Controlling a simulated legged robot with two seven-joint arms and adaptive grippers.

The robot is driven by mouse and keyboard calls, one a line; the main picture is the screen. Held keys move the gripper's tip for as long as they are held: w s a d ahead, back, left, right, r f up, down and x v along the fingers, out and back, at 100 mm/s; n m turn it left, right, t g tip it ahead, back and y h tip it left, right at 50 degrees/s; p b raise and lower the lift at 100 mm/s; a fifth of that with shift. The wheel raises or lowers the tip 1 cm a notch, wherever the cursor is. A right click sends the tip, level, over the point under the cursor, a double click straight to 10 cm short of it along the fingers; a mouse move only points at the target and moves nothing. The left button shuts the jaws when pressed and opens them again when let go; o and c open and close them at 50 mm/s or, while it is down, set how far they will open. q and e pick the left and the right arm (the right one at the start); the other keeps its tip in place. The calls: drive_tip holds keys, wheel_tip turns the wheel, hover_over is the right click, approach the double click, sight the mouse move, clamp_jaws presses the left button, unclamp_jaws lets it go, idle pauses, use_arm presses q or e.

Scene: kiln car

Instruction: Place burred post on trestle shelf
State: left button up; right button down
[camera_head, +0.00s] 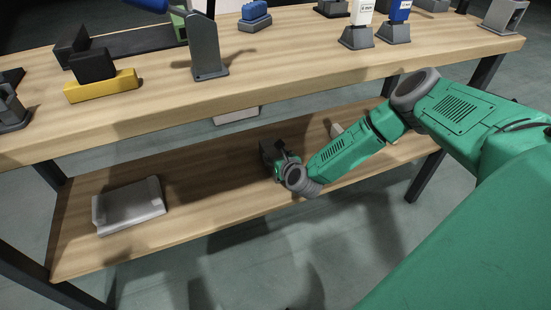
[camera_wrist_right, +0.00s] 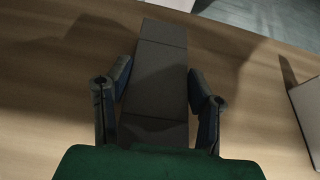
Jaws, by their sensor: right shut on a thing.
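The burred post, a long dark grey block (camera_wrist_right: 160,75), lies between the fingers of my right gripper (camera_wrist_right: 160,92) in the right wrist view. The gripper is shut on it. In the head view my right gripper (camera_head: 275,158) is low over the wooden trestle shelf (camera_head: 205,215), under the bench top. The post is mostly hidden there by the gripper and wrist. The shelf also fills the background of the wrist view (camera_wrist_right: 50,80). I cannot tell whether the post touches the shelf. My left gripper is not in view.
A grey tray-like block (camera_head: 129,205) lies on the shelf's left part. The bench top (camera_head: 280,75) overhead holds a dark stand (camera_head: 206,50), a yellow block (camera_head: 101,86) and brushes. The shelf between block and gripper is clear.

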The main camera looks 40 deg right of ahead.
drive_tip(key=shift+w+a+r, duration=0.1)
drive_tip(key=shift+a+r, duration=0.05)
drive_tip(key=c, duration=0.7)
unclamp_jaws()
drive_tip(key=shift+f, duration=0.2)
drive_tip(key=shift+c, duration=0.2)
